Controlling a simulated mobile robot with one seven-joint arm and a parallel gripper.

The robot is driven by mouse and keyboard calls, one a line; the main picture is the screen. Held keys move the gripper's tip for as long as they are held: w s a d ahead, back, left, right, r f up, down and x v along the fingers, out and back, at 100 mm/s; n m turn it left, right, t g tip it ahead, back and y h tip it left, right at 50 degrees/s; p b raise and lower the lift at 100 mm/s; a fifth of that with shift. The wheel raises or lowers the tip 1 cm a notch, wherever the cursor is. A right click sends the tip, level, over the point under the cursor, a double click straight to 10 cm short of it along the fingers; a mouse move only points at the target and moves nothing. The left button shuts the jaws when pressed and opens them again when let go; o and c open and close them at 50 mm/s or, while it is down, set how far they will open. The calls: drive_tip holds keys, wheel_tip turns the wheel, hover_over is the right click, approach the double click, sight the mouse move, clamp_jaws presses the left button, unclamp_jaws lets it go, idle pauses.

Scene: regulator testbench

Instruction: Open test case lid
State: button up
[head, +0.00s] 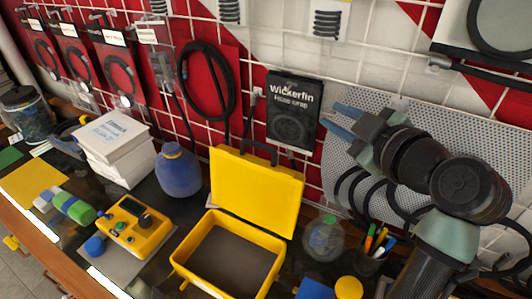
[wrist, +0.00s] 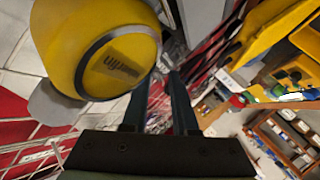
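The yellow test case (head: 183,271) stands on the dark bench in the head view. Its lid (head: 256,190) is raised, standing up along the back edge, and the grey inside shows empty. My gripper (head: 338,122) is up and to the right of the lid, near the pegboard, apart from the case and touching nothing that I can see. Its two fingers are spread, with an empty gap between them in the wrist view (wrist: 158,95). A yellow shape (wrist: 275,35) at the top right there may be the case; I cannot tell.
Left of the case are a blue jar (head: 179,172), a yellow meter (head: 133,225) and white boxes (head: 117,147). A clear round container (head: 325,238) and a pen cup (head: 370,258) stand right. A black hose wrap pack (head: 292,110) hangs behind. A rounded yellow object (wrist: 115,50) is close in the wrist view.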

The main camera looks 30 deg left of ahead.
sight(266, 148)
drive_tip(key=s+a+f+n+g+y+b, duration=0.2)
drive_tip(key=s+f+n+g+y, duration=0.15)
drive_tip(key=f+n+g, duration=0.35)
drive_tip(key=shift+m+t+h, duration=0.35)
drive_tip(key=shift+m+t, duration=0.05)
drive_tip(key=shift+t, duration=0.2)
drive_tip(key=p+x, duration=0.1)
drive_tip(key=x, duration=0.3)
drive_tip(key=p+x, duration=0.1)
drive_tip(key=x, duration=0.3)
drive_tip(key=p+x, duration=0.1)
drive_tip(key=x, duration=0.4)
drive_tip(key=shift+s+f+p, duration=0.35)
drive_tip(key=shift+s, duration=0.05)
clamp_jaws()
